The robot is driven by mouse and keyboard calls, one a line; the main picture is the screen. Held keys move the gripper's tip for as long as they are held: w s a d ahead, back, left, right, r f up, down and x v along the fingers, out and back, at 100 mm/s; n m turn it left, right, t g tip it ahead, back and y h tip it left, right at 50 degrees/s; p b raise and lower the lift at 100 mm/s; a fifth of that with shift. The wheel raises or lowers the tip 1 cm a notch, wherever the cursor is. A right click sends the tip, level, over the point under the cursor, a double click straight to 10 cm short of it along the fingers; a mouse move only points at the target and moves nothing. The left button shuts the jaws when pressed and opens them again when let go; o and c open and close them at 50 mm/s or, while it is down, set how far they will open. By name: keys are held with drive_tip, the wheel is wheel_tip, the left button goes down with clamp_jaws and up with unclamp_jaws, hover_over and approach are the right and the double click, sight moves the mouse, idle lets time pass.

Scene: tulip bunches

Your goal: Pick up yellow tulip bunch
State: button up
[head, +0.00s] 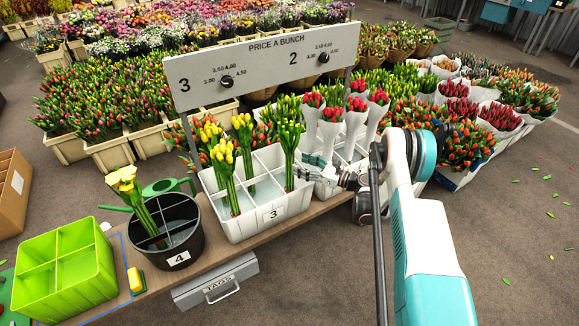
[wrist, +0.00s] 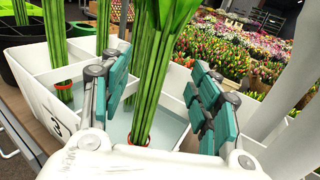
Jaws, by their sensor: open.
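Yellow tulip bunches stand in the white divided crate marked 3 (head: 262,226) in the head view: one at the front left (head: 223,160), one behind it (head: 243,140), and a greener one at the right (head: 289,142). My gripper (head: 312,172) is at the crate's right side, beside the right bunch. In the wrist view my gripper (wrist: 160,85) is open, with its teal-padded fingers on either side of upright green stems (wrist: 150,75). A red band (wrist: 131,142) is low on the stems; the flower heads are out of that view.
White-wrapped red tulips (head: 332,125) stand close to my gripper on the right. A price sign (head: 265,65) on posts rises behind the crate. A black bucket marked 4 (head: 180,258) with yellow flowers and a green divided crate (head: 65,275) stand to the left.

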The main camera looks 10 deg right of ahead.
sight(290, 160)
drive_tip(key=shift+b+x, duration=0.35)
drive_tip(key=shift+x, duration=2.65)
drive_tip(key=shift+s+a, duration=0.1)
drive_tip(key=shift+s, duration=0.05)
clamp_jaws()
